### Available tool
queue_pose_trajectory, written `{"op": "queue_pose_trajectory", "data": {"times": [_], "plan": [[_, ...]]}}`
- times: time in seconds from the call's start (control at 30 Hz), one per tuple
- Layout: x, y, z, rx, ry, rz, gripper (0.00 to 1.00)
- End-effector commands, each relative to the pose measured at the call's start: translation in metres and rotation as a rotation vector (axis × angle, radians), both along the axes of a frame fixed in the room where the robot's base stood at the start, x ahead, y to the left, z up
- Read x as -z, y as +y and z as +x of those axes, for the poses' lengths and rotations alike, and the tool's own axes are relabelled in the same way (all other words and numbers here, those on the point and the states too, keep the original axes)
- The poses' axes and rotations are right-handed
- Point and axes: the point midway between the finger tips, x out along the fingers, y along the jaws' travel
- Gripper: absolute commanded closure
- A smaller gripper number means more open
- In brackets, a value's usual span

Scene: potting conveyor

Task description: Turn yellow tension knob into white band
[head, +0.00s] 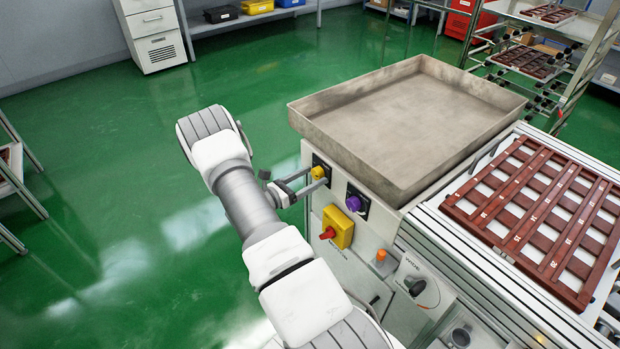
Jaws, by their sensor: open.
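The yellow tension knob (318,173) is a small round knob on a black plate, high on the left part of the grey machine front. My gripper (316,178) is open, and its two fingers reach right toward this knob. The fingertips are at or very near the knob, one on its upper side and one on its lower side. I cannot tell whether they touch it. The white band and the knob's pointer are too small or hidden to make out.
A purple knob (354,203) sits right of the yellow one. A metal tray (330,128) tops the machine. The green floor (110,150) left is open.

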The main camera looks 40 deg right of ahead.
Motion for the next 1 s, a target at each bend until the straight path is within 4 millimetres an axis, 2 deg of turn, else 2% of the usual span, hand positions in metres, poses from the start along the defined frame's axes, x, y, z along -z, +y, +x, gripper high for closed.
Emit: {"op": "queue_pose_trajectory", "data": {"times": [0.07,0.5,0.77,1.0], "plan": [[-0.0002,0.0002,0.0001,0.0,0.0,0.0,0.23],[-0.0001,0.0006,0.0002,0.0,-0.001,0.0,1.0],[0.0005,0.0011,0.0003,0.0,-0.02,-0.002,1.0],[0.0013,0.0014,0.0014,-0.002,-0.126,-0.016,1.0]]}}
